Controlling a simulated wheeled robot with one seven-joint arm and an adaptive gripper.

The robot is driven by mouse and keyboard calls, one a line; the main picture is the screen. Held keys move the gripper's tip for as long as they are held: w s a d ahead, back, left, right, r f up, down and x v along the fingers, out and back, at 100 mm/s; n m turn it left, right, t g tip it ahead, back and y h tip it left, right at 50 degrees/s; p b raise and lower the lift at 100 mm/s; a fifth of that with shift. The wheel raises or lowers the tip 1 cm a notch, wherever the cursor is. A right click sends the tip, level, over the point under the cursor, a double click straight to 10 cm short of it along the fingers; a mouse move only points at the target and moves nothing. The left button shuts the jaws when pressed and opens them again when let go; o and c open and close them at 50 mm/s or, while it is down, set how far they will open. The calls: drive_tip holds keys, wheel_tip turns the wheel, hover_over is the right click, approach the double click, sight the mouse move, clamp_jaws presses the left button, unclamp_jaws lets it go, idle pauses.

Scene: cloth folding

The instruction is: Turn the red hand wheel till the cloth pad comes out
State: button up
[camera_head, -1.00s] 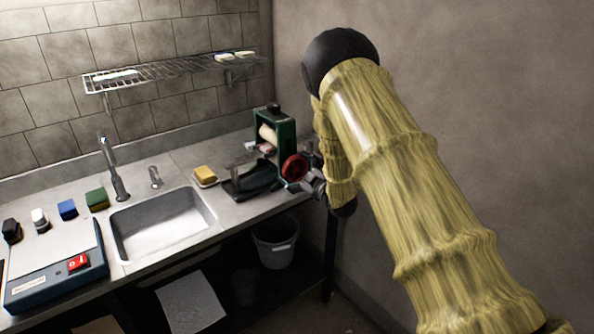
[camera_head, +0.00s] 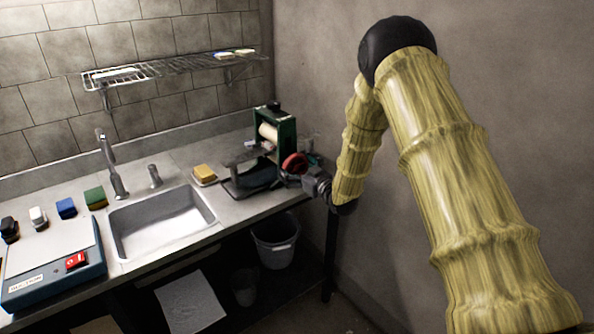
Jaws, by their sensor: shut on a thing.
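The red hand wheel (camera_head: 294,162) is on the right side of a green-framed roller press (camera_head: 288,131) at the right end of the counter. A pale roller (camera_head: 268,132) shows inside the frame. My gripper (camera_head: 287,176) is at the lower edge of the wheel, shut on it; its fingertips are small and dark, so the exact grip is hard to see. A small pale patch (camera_head: 265,146) shows below the roller; I cannot tell whether it is the cloth pad. A teal bit (camera_head: 315,159) shows right of the wheel, partly hidden.
A yellow sponge on a dish (camera_head: 204,174) sits left of the press, beside the sink (camera_head: 160,226). A grey bucket (camera_head: 275,243) stands under the counter. A wire shelf (camera_head: 170,69) hangs above. The wall is close on the right.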

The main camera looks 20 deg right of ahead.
drive_tip(key=m, duration=0.3)
drive_tip(key=shift+d+m+b, duration=0.15)
drive_tip(key=shift+m+b, duration=0.25)
drive_tip(key=m+b, duration=0.1)
drive_tip(key=m, duration=0.2)
drive_tip(key=shift+m, duration=0.3)
drive_tip(key=m+b, duration=0.1)
drive_tip(key=m, duration=0.2)
drive_tip(key=shift+f+m, duration=0.1)
drive_tip(key=shift+m, duration=0.2)
drive_tip(key=shift+m+b, duration=0.6)
drive_tip(key=shift+m, duration=0.8)
drive_tip(key=o, duration=0.7)
drive_tip(key=shift+d, duration=0.1)
